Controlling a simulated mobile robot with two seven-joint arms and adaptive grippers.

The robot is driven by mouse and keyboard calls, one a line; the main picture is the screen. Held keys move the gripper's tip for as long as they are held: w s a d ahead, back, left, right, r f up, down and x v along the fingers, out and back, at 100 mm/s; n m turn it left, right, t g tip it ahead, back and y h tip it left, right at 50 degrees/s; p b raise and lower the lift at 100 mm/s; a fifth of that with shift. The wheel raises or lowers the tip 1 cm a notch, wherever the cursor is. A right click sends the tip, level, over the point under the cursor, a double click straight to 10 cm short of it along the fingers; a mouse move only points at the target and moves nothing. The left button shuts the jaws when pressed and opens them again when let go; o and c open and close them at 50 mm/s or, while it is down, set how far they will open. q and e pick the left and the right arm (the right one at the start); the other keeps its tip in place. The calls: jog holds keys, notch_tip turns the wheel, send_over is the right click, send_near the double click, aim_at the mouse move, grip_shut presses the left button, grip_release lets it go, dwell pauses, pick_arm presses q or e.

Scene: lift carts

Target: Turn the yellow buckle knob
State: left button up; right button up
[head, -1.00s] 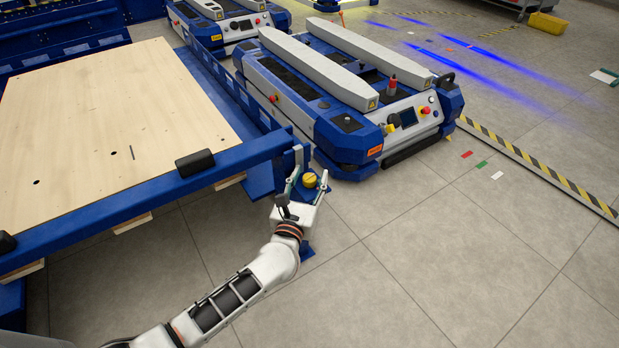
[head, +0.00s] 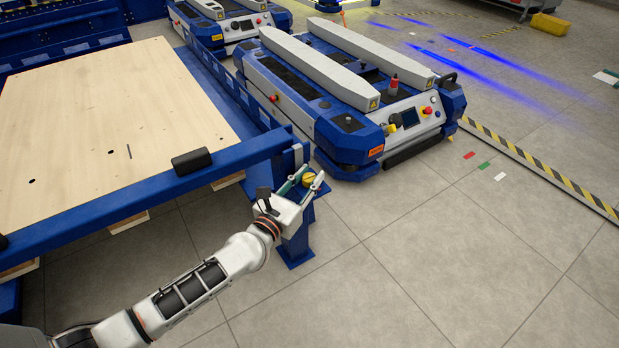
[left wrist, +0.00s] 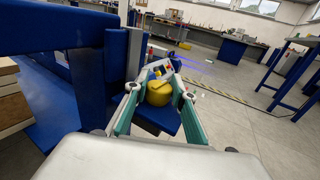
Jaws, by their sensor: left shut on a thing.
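The yellow buckle knob (head: 308,180) sits on a blue post (head: 296,245) at the near right corner of the blue lift cart. My left gripper (head: 311,177) reaches it from the lower left. In the left wrist view the knob (left wrist: 159,92) stands between the two green-padded fingers of my left gripper (left wrist: 160,97). The fingers are shut on the knob from both sides. The exact contact is small in both views. My right gripper is not in view.
The cart's blue frame (head: 120,208) with a wooden board (head: 100,110) lies to the left of the post. A blue and white mobile robot (head: 350,90) with grey rails stands just behind.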

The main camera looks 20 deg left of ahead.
pick_arm(q)
jog(key=o, duration=1.1)
jog(key=shift+s, duration=0.1)
jog(key=s, duration=0.8)
jog(key=s+a, duration=0.1)
jog(key=s, duration=0.2)
jog(key=shift+s+a, duration=0.1)
jog(key=shift+s, duration=0.3)
